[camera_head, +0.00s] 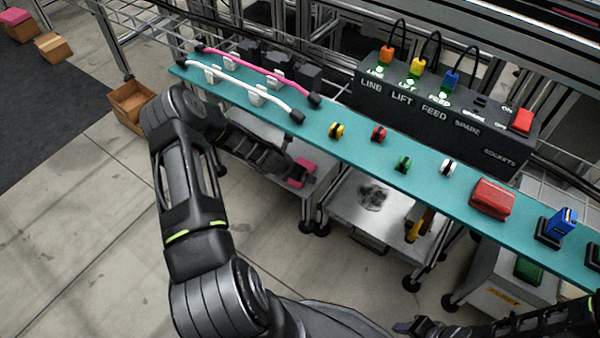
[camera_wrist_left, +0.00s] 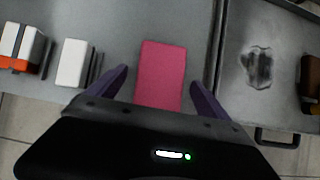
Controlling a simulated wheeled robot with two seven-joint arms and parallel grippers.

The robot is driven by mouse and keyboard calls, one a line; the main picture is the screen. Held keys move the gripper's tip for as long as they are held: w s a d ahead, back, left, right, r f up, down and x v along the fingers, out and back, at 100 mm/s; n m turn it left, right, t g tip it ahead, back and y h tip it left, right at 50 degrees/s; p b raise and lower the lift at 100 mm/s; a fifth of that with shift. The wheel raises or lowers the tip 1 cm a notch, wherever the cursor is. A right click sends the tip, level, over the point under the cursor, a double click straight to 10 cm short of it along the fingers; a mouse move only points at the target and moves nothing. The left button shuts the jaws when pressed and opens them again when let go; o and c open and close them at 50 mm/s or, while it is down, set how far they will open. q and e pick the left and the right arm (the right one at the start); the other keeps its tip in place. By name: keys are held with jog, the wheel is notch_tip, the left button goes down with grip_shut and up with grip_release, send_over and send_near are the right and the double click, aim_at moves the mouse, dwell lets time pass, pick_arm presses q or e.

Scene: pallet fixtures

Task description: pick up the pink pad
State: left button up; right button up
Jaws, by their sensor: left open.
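The pink pad (camera_wrist_left: 162,72) lies flat on a grey metal surface in the left wrist view. In the head view the pad (camera_head: 301,173) shows on the low shelf under the teal bench, partly covered by my left gripper. My left gripper (camera_wrist_left: 159,78) is open, with its purple fingers on either side of the pad's near part. A gap shows between each finger and the pad. The height of the fingers above the shelf is hard to tell. My right gripper (camera_head: 422,326) is at the bottom edge of the head view, and its jaws are unclear.
The teal bench (camera_head: 330,150) runs above the shelf, with cables, coloured plugs and a red block on it. A white block (camera_wrist_left: 73,63) and an orange-white block (camera_wrist_left: 22,46) lie left of the pad. A separate stained tray (camera_wrist_left: 285,105) is to the right.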

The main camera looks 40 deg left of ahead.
pick_arm(q)
jog(key=shift+c, duration=0.2)
jog(key=c, duration=1.4)
